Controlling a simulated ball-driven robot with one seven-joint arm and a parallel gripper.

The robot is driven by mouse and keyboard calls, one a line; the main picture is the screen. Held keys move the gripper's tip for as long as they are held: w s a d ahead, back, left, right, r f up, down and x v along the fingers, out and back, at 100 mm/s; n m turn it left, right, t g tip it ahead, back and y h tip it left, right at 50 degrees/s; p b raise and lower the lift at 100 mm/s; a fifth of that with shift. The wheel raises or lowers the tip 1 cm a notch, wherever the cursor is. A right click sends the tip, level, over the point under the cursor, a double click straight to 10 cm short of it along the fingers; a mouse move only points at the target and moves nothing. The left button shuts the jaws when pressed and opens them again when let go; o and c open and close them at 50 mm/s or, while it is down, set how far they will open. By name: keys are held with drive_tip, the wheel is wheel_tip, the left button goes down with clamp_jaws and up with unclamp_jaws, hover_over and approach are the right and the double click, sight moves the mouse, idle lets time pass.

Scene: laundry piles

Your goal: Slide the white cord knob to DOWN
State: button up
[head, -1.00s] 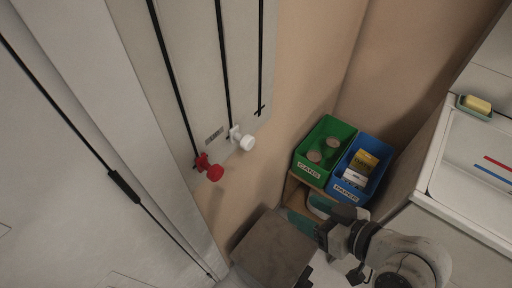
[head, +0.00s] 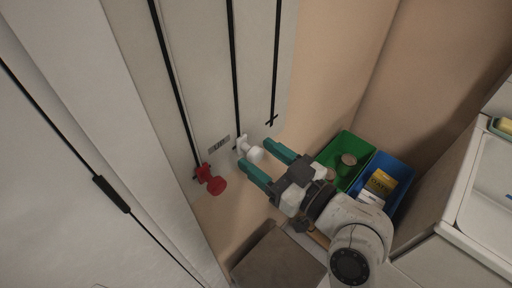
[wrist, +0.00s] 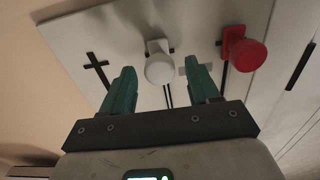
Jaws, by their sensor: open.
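The white cord knob (head: 254,154) is a round white knob on a white bracket. It sits at the lower visible end of the middle black track (head: 234,75) on the pale panel. My gripper (head: 256,156) is open, its two teal fingers pointing at the panel, one on each side of the white knob. In the wrist view the white knob (wrist: 160,68) shows between the two fingertips (wrist: 164,75), with a visible gap on each side. I cannot tell how deep the fingers reach around it. A small label (head: 219,143) beside the track is too small to read.
A red knob (head: 212,181) sits on the left track, close to my gripper's left finger. A third track ends in a black cross (head: 272,121). Green (head: 347,146) and blue (head: 394,173) bins stand at right behind my arm. A dark flat-topped box (head: 279,263) stands below.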

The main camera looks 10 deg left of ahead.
drive_tip(key=shift+x, duration=1.05)
clamp_jaws()
